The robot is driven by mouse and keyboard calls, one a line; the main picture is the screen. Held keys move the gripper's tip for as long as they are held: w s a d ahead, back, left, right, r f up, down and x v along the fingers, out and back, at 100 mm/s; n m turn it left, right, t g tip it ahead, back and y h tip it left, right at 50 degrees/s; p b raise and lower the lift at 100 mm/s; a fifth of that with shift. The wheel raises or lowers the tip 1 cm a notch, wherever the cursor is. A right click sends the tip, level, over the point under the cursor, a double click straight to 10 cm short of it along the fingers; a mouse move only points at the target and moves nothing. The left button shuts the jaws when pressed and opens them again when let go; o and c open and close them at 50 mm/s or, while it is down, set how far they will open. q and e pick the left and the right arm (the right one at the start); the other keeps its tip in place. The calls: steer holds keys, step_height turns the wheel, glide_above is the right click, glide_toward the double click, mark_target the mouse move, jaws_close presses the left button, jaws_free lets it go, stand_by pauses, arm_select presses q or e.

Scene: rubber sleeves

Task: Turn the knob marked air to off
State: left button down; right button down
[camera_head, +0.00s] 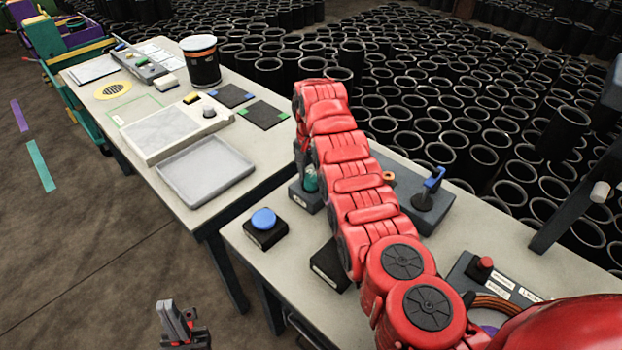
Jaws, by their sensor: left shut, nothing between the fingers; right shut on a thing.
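My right arm's red links cross the right table from the lower right, bend at the top and hide most of the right gripper (301,158). Its dark end points down at a teal knob (311,182) on a dark box (300,197), and it is shut on this knob as far as I can see. The knob's marking and pointer are hidden, so I cannot tell whether it is the air knob or how it is turned. My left gripper (181,318) is shut and empty, low in front of the tables.
The right table (285,262) also holds a blue button box (263,222), a blue-handled lever (431,186) and a red-button box (482,266). The left table carries a grey tray (205,170) and a striped tub (201,62). Many black sleeves stand behind.

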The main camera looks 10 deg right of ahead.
stand_by(0.4)
steer(key=shift+c, duration=1.6)
jaws_free()
step_height(320, 180, up, 5)
steer(key=shift+r+b, duration=0.1)
steer(key=shift+b, duration=0.65)
step_height(320, 180, up, 4)
steer(key=shift+p, duration=0.7)
step_height(320, 180, up, 8)
steer(key=p, duration=0.9)
glide_above(311, 177)
steer(key=shift+s+r, duration=0.15)
